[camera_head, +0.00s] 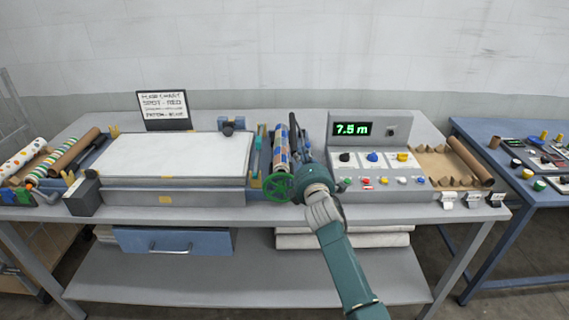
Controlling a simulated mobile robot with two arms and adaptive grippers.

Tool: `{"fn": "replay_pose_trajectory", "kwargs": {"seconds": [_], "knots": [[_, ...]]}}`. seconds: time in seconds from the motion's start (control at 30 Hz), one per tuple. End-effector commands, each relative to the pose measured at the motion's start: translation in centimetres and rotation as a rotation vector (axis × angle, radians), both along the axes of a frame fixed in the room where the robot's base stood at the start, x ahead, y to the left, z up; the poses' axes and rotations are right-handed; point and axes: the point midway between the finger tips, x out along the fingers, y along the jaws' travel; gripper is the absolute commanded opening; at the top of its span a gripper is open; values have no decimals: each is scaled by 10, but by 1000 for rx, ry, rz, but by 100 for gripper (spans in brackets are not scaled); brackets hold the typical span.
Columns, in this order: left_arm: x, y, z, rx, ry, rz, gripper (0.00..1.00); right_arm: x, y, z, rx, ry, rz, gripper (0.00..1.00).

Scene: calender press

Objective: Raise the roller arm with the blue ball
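A blue ball-like knob (373,156) sits on the sloped face of the grey control console (385,183), between a black knob (345,157) and a yellow one (403,155). A roller with a blue, orange and white pattern (281,147) stands at the right end of the flat white press bed (180,154). A green handwheel (278,188) is in front of it. My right gripper (299,150) is beside the patterned roller, left of the console. Its wrist hides its fingers in part, and I cannot tell whether it is open or touching anything. My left gripper is out of view.
A small sign (164,107) stands behind the bed. The green display (352,129) reads 7.5 m. Patterned rolls (48,163) lie at the left, a brown roll (469,161) at the right. A blue table (500,160) stands farther right.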

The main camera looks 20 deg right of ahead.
Motion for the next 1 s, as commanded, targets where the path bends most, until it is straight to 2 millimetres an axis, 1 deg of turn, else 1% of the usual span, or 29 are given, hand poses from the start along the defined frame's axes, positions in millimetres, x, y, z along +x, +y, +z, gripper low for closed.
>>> {"fn": "replay_pose_trajectory", "kwargs": {"seconds": [0.03, 0.27, 0.5, 0.8, 1.0], "knots": [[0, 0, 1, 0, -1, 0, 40, -2, -8, 1, 42, -12, -3, 0], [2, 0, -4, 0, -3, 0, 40, -10, -34, 0, 253, -73, -2, 0], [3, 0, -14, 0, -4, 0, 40, -17, -60, -8, 468, -135, -2, 0], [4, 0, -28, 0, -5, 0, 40, -24, -83, -19, 686, -196, 0, 0], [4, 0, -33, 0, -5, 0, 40, -26, -92, -24, 776, -223, 1, 0]]}}
